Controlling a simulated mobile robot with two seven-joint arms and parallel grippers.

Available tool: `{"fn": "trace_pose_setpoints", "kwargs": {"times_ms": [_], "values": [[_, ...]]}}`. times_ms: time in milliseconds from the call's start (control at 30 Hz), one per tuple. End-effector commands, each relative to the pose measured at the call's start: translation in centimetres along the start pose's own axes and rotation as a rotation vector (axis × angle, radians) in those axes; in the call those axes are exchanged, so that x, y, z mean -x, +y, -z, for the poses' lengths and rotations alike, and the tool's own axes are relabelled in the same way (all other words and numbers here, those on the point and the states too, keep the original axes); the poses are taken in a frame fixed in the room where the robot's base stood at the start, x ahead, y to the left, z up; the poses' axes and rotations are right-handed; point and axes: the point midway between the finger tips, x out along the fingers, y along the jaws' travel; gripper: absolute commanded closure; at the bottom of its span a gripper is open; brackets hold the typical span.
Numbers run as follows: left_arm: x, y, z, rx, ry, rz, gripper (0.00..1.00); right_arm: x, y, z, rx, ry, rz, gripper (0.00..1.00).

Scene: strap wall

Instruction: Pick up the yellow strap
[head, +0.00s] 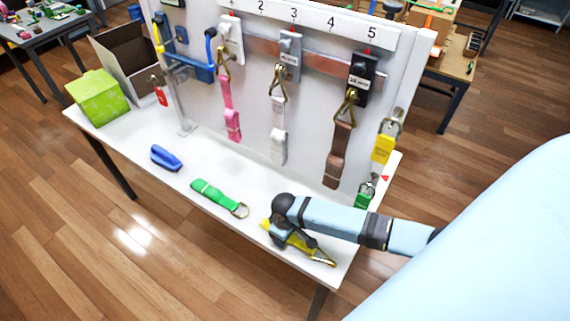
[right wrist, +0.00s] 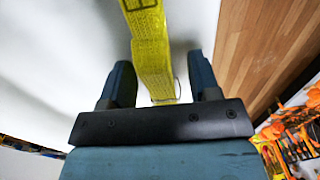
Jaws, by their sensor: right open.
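The yellow strap (head: 300,242) lies on the white table near its right front corner, with a metal hook at its right end. My right gripper (head: 284,232) is down over the strap and hides its middle. In the right wrist view the yellow strap (right wrist: 152,55) runs between the two fingers of the right gripper (right wrist: 160,70). The fingers stand apart, with a gap on each side of the strap. My left gripper is not in view.
A green strap (head: 212,193) and a blue rolled strap (head: 166,157) lie left on the table. Pink (head: 231,110), white (head: 279,137) and brown (head: 338,155) straps hang on the upright panel behind. A green box (head: 98,97) stands at the left end.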

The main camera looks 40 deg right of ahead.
Motion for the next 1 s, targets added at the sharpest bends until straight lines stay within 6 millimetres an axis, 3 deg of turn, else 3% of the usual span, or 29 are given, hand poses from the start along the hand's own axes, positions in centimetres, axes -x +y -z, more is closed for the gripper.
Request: {"fn": "trace_pose_setpoints", "kwargs": {"times_ms": [167,400,767,1000], "values": [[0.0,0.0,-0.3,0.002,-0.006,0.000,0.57,0.0,0.0,0.0,0.000,0.001,0.000,0.44],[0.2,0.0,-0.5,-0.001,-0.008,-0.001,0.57,0.0,0.0,0.0,0.000,0.000,0.000,0.99],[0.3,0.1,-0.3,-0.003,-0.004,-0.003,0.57,0.5,0.0,0.1,0.000,0.001,-0.001,1.00],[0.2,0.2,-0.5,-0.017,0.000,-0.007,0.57,3.8,0.0,0.1,0.001,0.005,-0.001,1.00]]}}
